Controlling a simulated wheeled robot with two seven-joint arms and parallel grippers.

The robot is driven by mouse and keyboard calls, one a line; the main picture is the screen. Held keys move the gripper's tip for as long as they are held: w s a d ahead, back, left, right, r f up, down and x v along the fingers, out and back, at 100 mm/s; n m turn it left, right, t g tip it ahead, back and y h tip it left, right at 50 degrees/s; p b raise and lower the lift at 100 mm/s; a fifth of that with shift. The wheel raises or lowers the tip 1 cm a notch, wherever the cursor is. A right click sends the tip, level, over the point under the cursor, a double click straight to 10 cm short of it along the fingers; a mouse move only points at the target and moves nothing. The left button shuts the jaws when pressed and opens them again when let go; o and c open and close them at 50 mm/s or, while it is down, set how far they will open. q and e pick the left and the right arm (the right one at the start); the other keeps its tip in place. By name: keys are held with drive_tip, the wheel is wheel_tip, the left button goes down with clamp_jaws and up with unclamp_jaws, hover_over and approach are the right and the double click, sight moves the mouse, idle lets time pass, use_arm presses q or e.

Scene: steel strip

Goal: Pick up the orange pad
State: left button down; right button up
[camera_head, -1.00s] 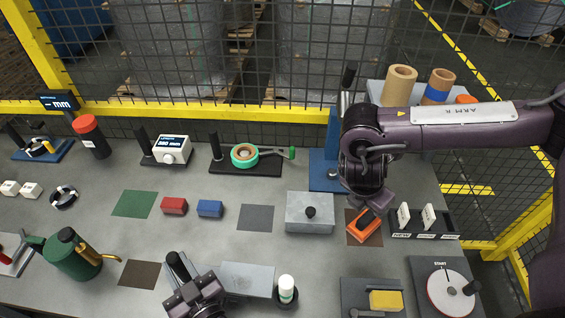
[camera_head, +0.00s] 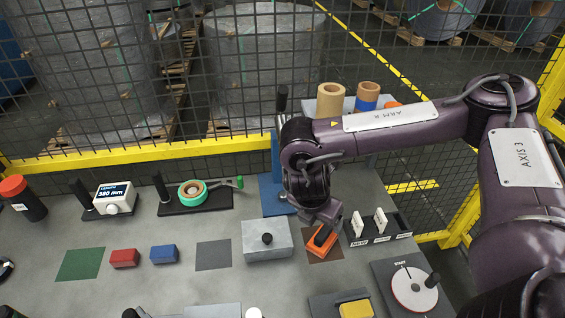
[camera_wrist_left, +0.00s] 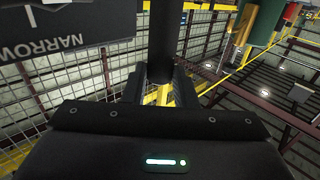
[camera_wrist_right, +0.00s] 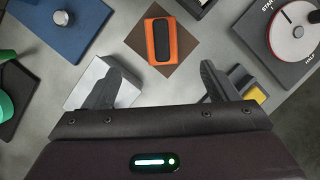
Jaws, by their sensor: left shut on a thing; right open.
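The orange pad (camera_head: 321,241) lies on a brown square mat (camera_head: 311,257) on the grey table. In the right wrist view the pad (camera_wrist_right: 150,42) is an orange block with a dark inset on top. My right gripper (camera_wrist_right: 160,82) is open and empty, with the pad ahead of its fingertips and not between them. In the head view the right gripper (camera_head: 327,215) hangs over the pad's far side, partly hiding it. My left gripper (camera_wrist_left: 161,82) is shut on a black cylindrical handle (camera_wrist_left: 161,35); a dark plate marked NARROW (camera_wrist_left: 70,30) is beside it.
A rack with white tabs (camera_head: 376,228) is just right. A START dial (camera_head: 414,288) and yellow block (camera_head: 356,309) are nearer. A blue stand (camera_head: 271,185) rises behind. Fencing borders the table.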

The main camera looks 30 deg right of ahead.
sight(324, 231)
drive_tip(key=shift+w+d+f+g+y, duration=0.4)
drive_tip(key=shift+d+f+g+y, duration=0.1)
drive_tip(key=shift+y, duration=0.2)
drive_tip(key=d+y, duration=0.1)
drive_tip(key=w+d+y, duration=0.1)
drive_tip(key=d, duration=0.1)
drive_tip(key=shift+f+g, duration=0.1)
drive_tip(key=shift+g, duration=0.2)
wheel_tip(324, 231, down, 12)
drive_tip(key=shift+s+r, duration=0.1)
drive_tip(key=shift+r, duration=0.05)
drive_tip(key=c, duration=1.2)
wheel_tip(324, 231, up, 10)
drive_tip(key=shift+r, duration=0.1)
drive_tip(key=o, duration=0.4)
drive_tip(key=shift+c, duration=0.8)
